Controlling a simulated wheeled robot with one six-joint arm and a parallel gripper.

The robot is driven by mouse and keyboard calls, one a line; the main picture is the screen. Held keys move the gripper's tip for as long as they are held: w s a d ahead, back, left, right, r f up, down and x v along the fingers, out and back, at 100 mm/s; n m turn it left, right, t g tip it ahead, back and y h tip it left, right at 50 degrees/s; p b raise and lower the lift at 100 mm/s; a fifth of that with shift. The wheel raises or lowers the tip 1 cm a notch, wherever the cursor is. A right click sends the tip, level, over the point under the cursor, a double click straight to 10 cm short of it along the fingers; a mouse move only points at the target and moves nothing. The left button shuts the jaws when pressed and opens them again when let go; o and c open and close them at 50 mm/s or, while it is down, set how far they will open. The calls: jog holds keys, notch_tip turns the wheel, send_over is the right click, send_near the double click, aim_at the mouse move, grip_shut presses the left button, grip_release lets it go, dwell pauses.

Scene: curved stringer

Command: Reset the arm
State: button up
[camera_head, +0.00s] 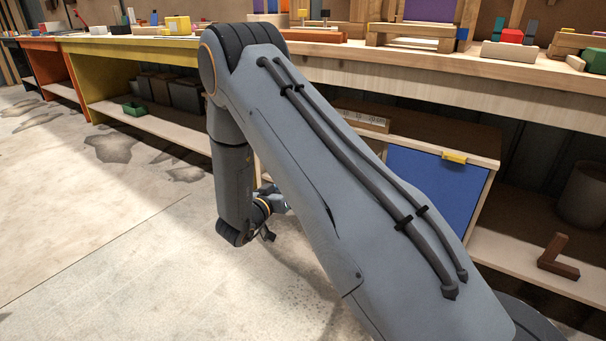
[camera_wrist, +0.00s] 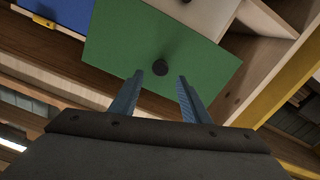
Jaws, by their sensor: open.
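My gripper (camera_wrist: 160,88) shows in the wrist view with its two blue-grey fingers apart and nothing between them. Beyond the fingertips is a green panel (camera_wrist: 110,58) with a round black knob (camera_wrist: 160,68). The knob appears between the fingertips in the picture; the distance to it is hard to judge. In the head view my arm is bent, its upper link crossing the middle and its forearm hanging down in front of the bench. Only a small part of the gripper (camera_head: 268,222) shows there, low over the floor; its fingertips are mostly hidden behind my arm.
A long wooden workbench (camera_head: 500,85) runs across the back, with blocks and wooden pieces on top. Below it are a blue door (camera_head: 435,195) with a yellow handle (camera_head: 454,156), and a brown L-shaped piece (camera_head: 558,258) on the shelf. Concrete floor (camera_head: 100,230) is open at left.

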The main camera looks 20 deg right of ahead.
jog(key=shift+v, duration=1)
